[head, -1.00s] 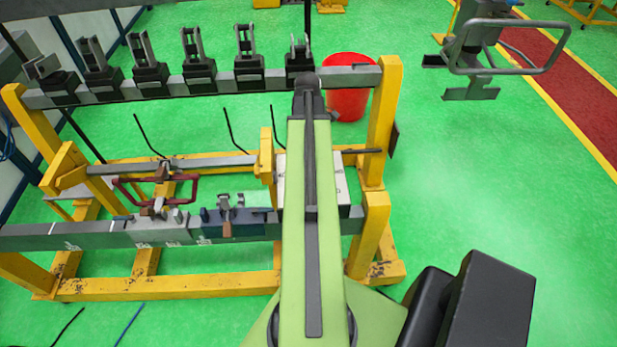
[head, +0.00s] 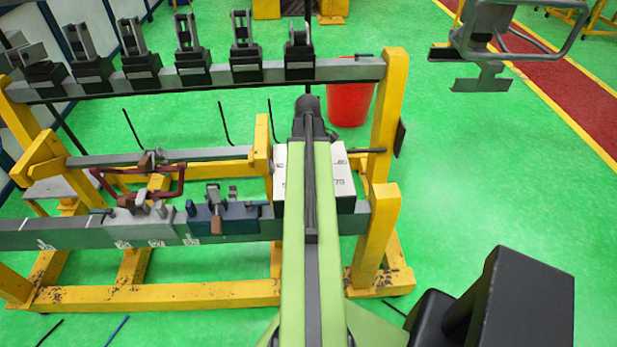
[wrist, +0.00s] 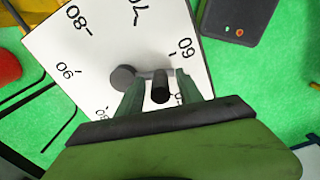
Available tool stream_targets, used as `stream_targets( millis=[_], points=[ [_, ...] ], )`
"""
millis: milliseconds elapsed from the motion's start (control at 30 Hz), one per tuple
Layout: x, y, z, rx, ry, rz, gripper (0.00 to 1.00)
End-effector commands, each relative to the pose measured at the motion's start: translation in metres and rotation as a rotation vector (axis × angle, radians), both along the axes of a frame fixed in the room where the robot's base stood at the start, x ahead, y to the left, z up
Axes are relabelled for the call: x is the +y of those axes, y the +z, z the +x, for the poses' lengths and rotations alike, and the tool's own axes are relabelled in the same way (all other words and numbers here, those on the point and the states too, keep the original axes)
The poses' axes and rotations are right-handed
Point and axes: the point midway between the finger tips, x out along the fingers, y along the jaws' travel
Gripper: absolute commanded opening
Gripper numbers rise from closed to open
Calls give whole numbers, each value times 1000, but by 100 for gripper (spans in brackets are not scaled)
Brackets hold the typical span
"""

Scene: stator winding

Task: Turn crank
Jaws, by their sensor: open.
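The crank shows in the wrist view on a white dial plate (wrist: 95,45) with printed numbers. It has a round grey hub (wrist: 123,78), a short arm running right, and a black handle knob (wrist: 160,92). My gripper (wrist: 160,88) is open, with one finger on each side of the knob. I see gaps beside the knob and cannot tell whether either finger touches it. In the head view the white numbered dial box (head: 343,178) sits at the right end of the lower rail. My arm covers its middle and hides the crank and gripper there.
A yellow frame (head: 382,230) carries the rails. Clamps (head: 188,60) line the upper rail, and a dark red handle (head: 135,182) and fixtures stand left of the dial box. A red bucket (head: 350,103) is behind. Open green floor lies right.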

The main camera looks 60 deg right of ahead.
Motion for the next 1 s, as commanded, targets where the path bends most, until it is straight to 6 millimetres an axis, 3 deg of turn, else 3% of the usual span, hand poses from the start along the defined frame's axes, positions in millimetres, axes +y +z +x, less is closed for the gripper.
stream_targets(
  millis=[233,567,1000],
  points=[
    [0,-1,0,0,0,0,43],
    [0,-1,0,0,0,0,1],
    [0,-1,0,0,0,-1,0]
  ],
)
